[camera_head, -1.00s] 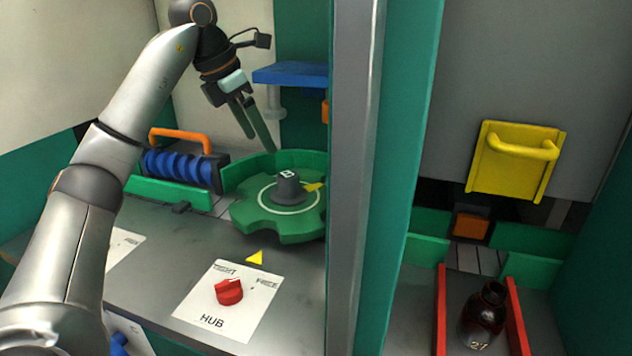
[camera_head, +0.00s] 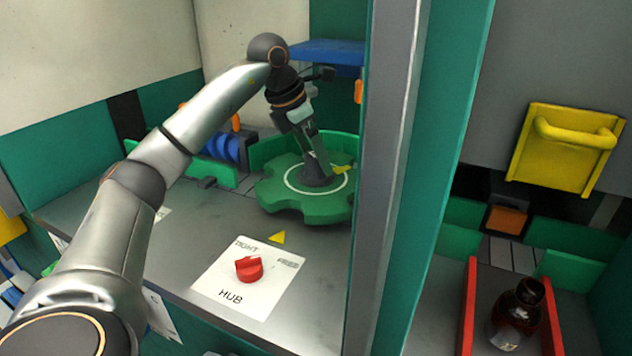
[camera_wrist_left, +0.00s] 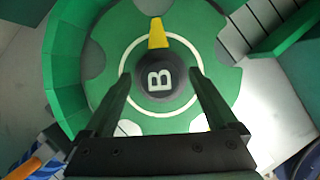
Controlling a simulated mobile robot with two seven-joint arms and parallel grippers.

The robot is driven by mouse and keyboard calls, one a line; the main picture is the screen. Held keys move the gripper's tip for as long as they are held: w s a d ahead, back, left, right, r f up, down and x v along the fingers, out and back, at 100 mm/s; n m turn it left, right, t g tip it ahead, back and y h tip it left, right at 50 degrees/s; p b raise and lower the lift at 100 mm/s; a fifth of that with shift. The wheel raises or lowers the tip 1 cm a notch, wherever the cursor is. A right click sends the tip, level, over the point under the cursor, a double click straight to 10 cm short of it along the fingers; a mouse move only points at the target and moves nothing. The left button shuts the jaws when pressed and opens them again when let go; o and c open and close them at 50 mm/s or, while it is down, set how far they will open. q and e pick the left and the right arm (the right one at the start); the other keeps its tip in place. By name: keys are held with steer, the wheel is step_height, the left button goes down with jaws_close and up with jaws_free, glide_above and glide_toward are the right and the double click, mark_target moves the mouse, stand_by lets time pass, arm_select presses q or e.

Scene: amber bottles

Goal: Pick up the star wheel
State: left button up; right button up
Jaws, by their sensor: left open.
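The star wheel (camera_head: 300,206) is a green notched disc with a white ring and a dark central hub. It lies flat on the grey deck in front of a curved green wall. In the left wrist view the star wheel (camera_wrist_left: 105,25) shows from above, its black hub (camera_wrist_left: 160,80) marked with a white B beside a yellow pointer. My left gripper (camera_head: 318,172) points down at the hub, which it partly hides in the head view. In the left wrist view its open fingers (camera_wrist_left: 160,85) appear on either side of the hub; contact cannot be told. My right gripper is not in view.
A red knob (camera_head: 249,268) sits on a white HUB plate in front of the wheel. A grey post (camera_head: 385,150) stands right of the wheel. A blue shelf (camera_head: 325,55) is behind my left wrist. A brown bottle (camera_head: 516,315) stands between red rails at right.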

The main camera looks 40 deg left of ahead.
arm_select(q)
steer(key=shift+w+f, duration=0.25)
steer(key=shift+f, duration=0.3)
steer(key=shift+d, duration=0.1)
jaws_close()
steer(key=shift+r, duration=0.15)
stand_by(0.4)
